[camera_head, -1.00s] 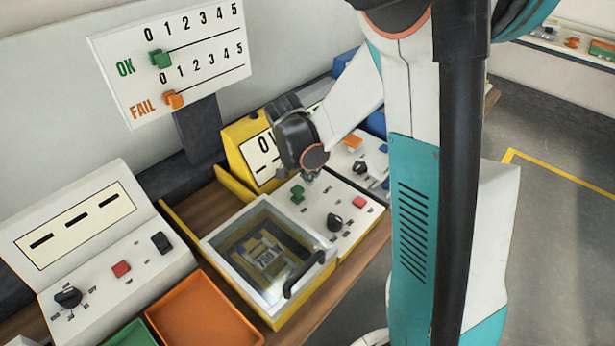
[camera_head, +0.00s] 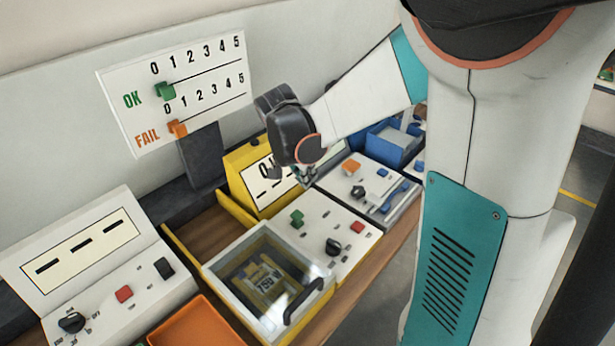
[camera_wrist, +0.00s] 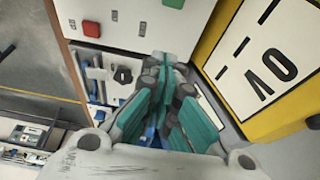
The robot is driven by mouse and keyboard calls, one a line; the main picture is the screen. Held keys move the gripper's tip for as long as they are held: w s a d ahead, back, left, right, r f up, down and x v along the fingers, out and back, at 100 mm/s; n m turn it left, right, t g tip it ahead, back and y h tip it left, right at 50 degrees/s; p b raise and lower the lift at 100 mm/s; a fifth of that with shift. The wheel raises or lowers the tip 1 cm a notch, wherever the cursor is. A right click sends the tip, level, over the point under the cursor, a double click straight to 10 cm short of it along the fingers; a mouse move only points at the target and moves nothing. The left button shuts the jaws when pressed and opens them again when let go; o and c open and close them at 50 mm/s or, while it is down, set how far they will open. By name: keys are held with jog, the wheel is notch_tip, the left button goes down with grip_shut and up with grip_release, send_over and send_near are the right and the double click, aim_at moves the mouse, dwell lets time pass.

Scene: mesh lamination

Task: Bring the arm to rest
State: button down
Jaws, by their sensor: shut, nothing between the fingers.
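My gripper (camera_head: 306,174) hangs above the back of the control panels, in front of the yellow display box (camera_head: 262,177). In the wrist view my gripper (camera_wrist: 160,95) shows its teal fingers together, with nothing held between them. The white control panel (camera_head: 318,225) with a green switch, a red button and a black knob lies just below and in front of it. My arm reaches in from the upper right and covers part of the back of the bench.
A lidded glass-topped box (camera_head: 268,280) with a black handle stands in the middle. The orange tray (camera_head: 195,328) is at the front left. A blue bin (camera_head: 388,147) stands at the back right. The OK/FAIL board (camera_head: 178,92) stands behind. Open floor lies at the right.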

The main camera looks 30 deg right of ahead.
jog(key=s+a+r+n+t+y, duration=0.1)
jog(key=s+a+r+n+t, duration=0.1)
jog(key=s, duration=0.4)
jog(key=s+a+r+n+t+y, duration=0.1)
jog(key=s+a+r+n+t, duration=0.1)
jog(key=s+a+r+n, duration=0.2)
jog(key=s+a+r+n+t+y+b, duration=0.1)
jog(key=s+a+r+n+t, duration=0.1)
jog(key=s+n, duration=0.5)
jog(key=shift+s+a+r+n+y, duration=0.3)
jog(key=shift+s+a+r+n, duration=0.1)
jog(key=shift+a+r+n, duration=0.2)
dwell(0.4)
